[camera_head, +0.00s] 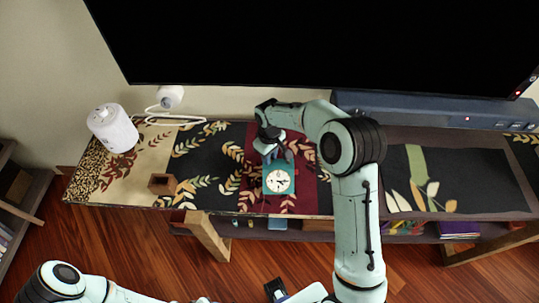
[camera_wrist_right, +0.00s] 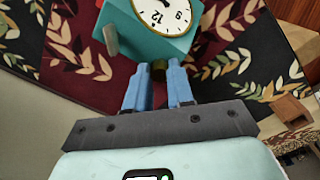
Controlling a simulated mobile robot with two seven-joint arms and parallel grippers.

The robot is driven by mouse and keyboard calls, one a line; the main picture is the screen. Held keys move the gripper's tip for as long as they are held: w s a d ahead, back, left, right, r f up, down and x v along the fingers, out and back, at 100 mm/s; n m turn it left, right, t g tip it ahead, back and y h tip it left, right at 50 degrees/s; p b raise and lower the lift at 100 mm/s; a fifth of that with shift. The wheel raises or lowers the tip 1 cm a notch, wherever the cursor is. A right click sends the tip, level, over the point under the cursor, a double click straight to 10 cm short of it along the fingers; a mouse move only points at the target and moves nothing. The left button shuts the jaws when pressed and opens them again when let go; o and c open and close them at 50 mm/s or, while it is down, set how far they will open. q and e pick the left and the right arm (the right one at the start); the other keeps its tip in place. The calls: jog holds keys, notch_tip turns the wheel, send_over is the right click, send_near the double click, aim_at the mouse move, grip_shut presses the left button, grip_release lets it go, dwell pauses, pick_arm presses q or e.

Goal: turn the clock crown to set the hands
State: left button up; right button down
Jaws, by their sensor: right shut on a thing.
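The clock (camera_head: 279,178) is a teal box with a round white face, standing on the dark red part of the cabinet top. It also shows at the top of the right wrist view (camera_wrist_right: 176,47), with a grey tab (camera_wrist_right: 111,41) on its side. My right gripper (camera_head: 272,154) is at the clock's back edge.
A small brown wooden box (camera_head: 162,184) and a white cylinder (camera_head: 112,128) stand left of the clock. A white device (camera_head: 170,96) with a cable is behind. A large dark screen (camera_head: 310,45) and a soundbar (camera_head: 430,108) are at the back. The top's right part is clear.

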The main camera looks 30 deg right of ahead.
jog(key=c, duration=1)
grip_release()
jog(key=shift+r, duration=0.15)
notch_tip(320, 180, up, 13)
jog(key=shift+r+p, duration=0.1)
jog(key=shift+p, duration=0.45)
